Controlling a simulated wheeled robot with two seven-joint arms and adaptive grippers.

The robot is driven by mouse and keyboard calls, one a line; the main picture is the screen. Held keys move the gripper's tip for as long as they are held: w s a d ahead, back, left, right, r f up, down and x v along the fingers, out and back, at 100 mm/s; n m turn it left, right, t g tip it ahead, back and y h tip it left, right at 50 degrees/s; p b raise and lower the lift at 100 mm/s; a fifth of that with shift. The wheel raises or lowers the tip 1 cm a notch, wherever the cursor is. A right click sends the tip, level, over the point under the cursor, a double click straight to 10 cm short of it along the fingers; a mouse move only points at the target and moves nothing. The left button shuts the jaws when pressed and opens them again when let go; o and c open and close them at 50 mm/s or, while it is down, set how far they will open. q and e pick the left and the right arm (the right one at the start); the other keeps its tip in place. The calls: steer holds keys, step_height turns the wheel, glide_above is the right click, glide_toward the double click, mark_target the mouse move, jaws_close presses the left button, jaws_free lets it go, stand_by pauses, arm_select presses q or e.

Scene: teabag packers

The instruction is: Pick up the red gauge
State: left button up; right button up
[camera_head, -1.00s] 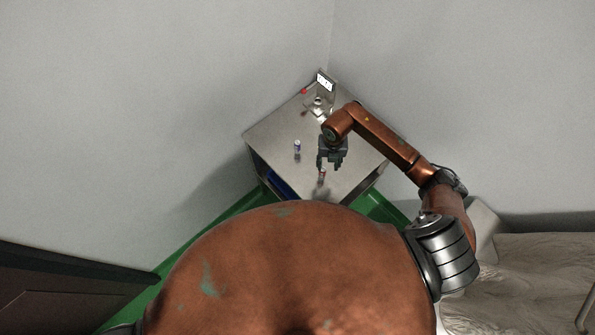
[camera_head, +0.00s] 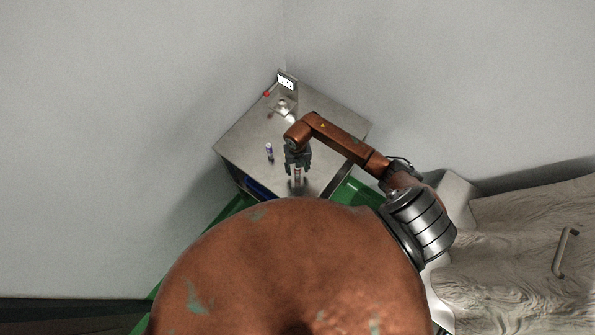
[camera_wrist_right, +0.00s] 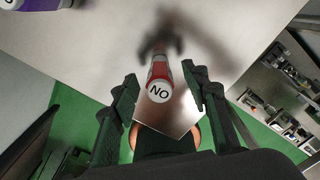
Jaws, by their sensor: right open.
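The red gauge (camera_wrist_right: 160,76) is a small red and white cylinder with "NO" on its white end. In the right wrist view it lies between the two open fingers of my right gripper (camera_wrist_right: 162,100), with a gap on each side. In the head view the gauge (camera_head: 297,171) shows small near the front edge of the metal table (camera_head: 322,113). My right gripper (camera_head: 297,176) is over it, pointing down. I cannot tell how far the fingertips are above the table. My left gripper is not in view.
A purple and white cylinder (camera_head: 269,151) stands to the left on the table. At the back are a small device with a white display (camera_head: 286,82) and a red item (camera_head: 266,94). Walls close in behind the table. The table's middle left is clear.

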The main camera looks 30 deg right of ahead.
jaws_close()
stand_by(0.3)
steer(key=shift+r, duration=0.1)
steer(key=shift+w+r, duration=0.1)
steer(key=shift+r, duration=0.35)
steer(key=shift+s+r, duration=0.2)
steer(key=shift+r, duration=1.05)
steer(key=s+a+r+b, duration=0.1)
steer(key=s+r, duration=0.3)
steer(key=s, duration=0.3)
steer(key=s+r+b, duration=0.2)
steer(key=s+r, duration=0.3)
steer(key=s, duration=0.1)
steer(key=shift+s+a+r, duration=0.25)
steer(key=shift+s+a, duration=0.1)
steer(key=shift+a, duration=0.05)
